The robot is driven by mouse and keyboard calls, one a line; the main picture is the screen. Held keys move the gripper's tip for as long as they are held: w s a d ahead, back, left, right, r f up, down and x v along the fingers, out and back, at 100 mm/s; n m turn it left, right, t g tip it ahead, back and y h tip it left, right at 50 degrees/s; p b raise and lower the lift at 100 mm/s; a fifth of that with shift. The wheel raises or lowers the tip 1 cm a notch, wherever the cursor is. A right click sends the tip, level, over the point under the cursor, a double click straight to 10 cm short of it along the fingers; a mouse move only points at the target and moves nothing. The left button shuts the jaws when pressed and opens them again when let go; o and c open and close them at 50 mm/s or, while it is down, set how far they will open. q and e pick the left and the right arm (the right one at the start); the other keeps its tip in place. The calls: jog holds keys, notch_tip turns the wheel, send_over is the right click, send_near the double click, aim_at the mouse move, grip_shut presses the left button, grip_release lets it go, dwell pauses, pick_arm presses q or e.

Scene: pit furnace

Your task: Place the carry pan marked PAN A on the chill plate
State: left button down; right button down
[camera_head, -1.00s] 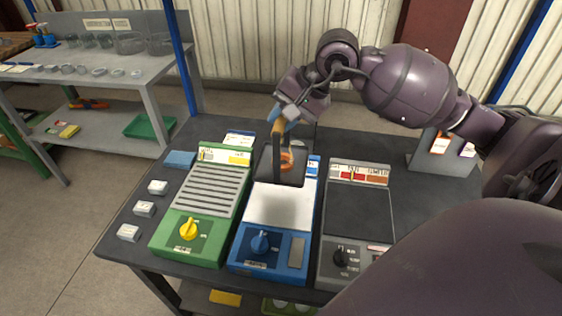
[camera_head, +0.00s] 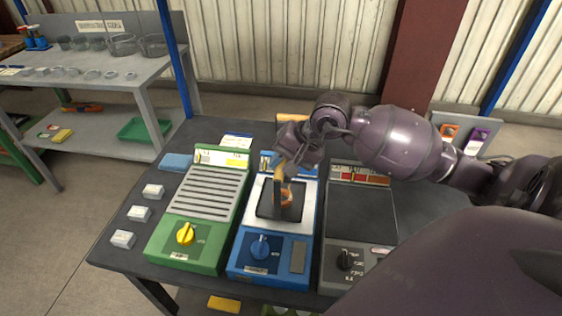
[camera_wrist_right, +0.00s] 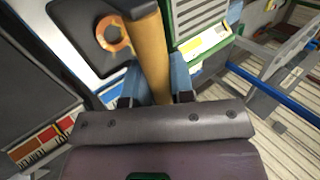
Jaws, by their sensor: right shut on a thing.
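The pan (camera_head: 295,209) is a dark square tray with an orange ring (camera_head: 287,198) in it. It is level over the pale plate (camera_head: 272,229) of the blue-framed middle unit (camera_head: 274,268). It looks to be down on that plate, but contact is hard to confirm. My right gripper (camera_head: 284,172) is shut on the pan's tan handle. In the right wrist view, the blue fingers (camera_wrist_right: 155,88) sit on either side of the handle (camera_wrist_right: 151,48), with the pan (camera_wrist_right: 77,45) beyond. No PAN A marking is readable. My left gripper is not in view.
A green slatted unit (camera_head: 199,194) with a yellow knob stands left of the blue unit, and a dark grey unit (camera_head: 360,218) stands right. Several small white blocks (camera_head: 138,214) and a blue block (camera_head: 176,161) lie at the table's left. A shelf with glassware (camera_head: 90,75) is behind left.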

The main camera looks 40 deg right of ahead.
jog(key=shift+r, duration=0.15)
jog(key=shift+f, duration=0.2)
jog(key=c, duration=1)
grip_release()
jog(key=shift+r, duration=0.2)
jog(key=shift+s+d+r, duration=0.1)
jog(key=shift+r, duration=0.15)
jog(key=shift+p+v, duration=1.2)
jog(key=shift+v, duration=4.5)
